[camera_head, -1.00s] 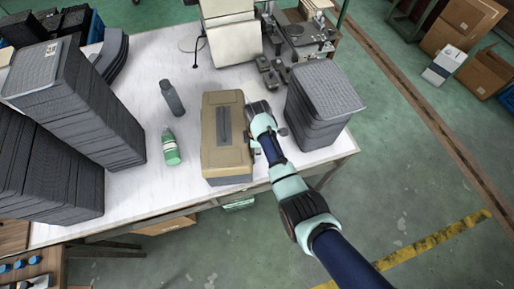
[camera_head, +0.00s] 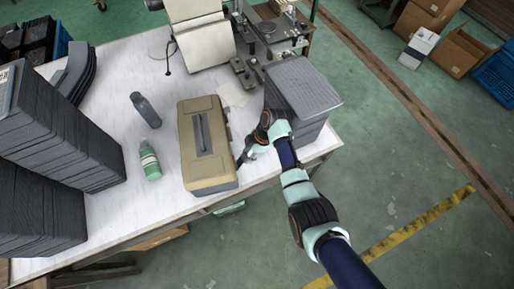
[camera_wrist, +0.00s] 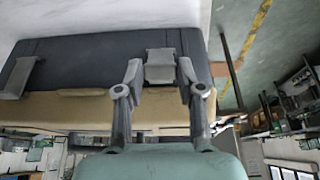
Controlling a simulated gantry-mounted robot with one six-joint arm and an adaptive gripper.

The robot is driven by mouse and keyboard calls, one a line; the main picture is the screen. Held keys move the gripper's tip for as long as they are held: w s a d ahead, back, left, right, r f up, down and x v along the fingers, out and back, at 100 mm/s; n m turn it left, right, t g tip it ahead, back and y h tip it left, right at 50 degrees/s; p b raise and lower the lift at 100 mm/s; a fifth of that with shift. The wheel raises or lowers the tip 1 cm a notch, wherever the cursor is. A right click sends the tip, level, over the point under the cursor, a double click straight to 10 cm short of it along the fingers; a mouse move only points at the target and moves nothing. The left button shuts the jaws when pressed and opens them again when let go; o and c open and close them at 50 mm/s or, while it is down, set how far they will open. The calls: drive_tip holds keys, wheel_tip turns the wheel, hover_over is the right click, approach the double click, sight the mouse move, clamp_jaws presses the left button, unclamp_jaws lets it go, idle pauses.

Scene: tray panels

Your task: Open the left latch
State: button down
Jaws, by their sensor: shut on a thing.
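A toolbox with a tan lid (camera_head: 208,165) and a dark grey handle stands on the white table. Its dark body and tan lid also show large in the wrist view (camera_wrist: 90,55), with the lid below the body in that picture. One grey latch (camera_wrist: 160,66) is between my fingers, toward the box end nearest the floor. A second grey latch (camera_wrist: 18,78) is at the left in the wrist view, clear of my gripper. My gripper (camera_head: 241,160) is beside the box's right side near its front end, with its fingers shut on the nearer latch (camera_wrist: 160,76).
A stack of grey tray panels (camera_head: 303,88) stands close behind and right of my gripper. Tall panel stacks (camera_head: 50,135) fill the left. The table edge (camera_head: 262,178) is close in front.

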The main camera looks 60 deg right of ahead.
drive_tip(key=shift+s+d+f+b, duration=0.5)
drive_tip(key=shift+f+b, duration=0.35)
drive_tip(key=shift+f, duration=0.4)
drive_tip(key=shift+s+d+f+b, duration=0.35)
drive_tip(key=shift+s+f+b, duration=0.2)
drive_tip(key=shift+f+b, duration=0.5)
drive_tip(key=shift+s+d+f+b, duration=0.4)
drive_tip(key=shift+s+f+b, duration=0.25)
drive_tip(key=shift+f, duration=0.85)
drive_tip(key=c, duration=1.2)
unclamp_jaws()
drive_tip(key=o, duration=0.5)
drive_tip(key=shift+s, duration=0.1)
drive_tip(key=shift+r, duration=0.45)
wheel_tip(320, 180, up, 9)
drive_tip(key=shift+r, duration=0.2)
